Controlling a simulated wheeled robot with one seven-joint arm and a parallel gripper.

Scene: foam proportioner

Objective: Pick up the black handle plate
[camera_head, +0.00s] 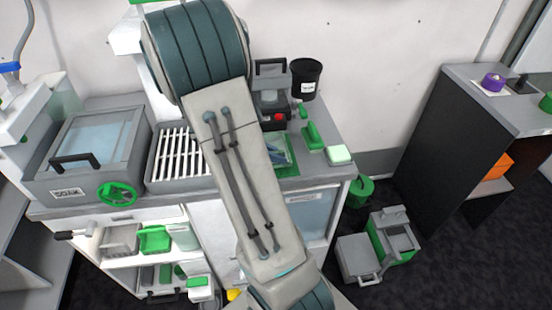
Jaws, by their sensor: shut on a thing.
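My arm crosses the middle of the view and hides part of the bench behind it. My gripper is not in view, so what it holds cannot be seen. I cannot tell for certain which thing is the black handle plate. A black handle (75,160) stands on the front of the grey soak tank (60,188) at the left. Another dark handle (270,66) tops a small grey device behind my arm. A dark handle (160,296) shows low in the shelf under the bench.
A grey-green case (390,236) stands on the floor. A dark cabinet (440,140) is at right; carpet between is partly clear.

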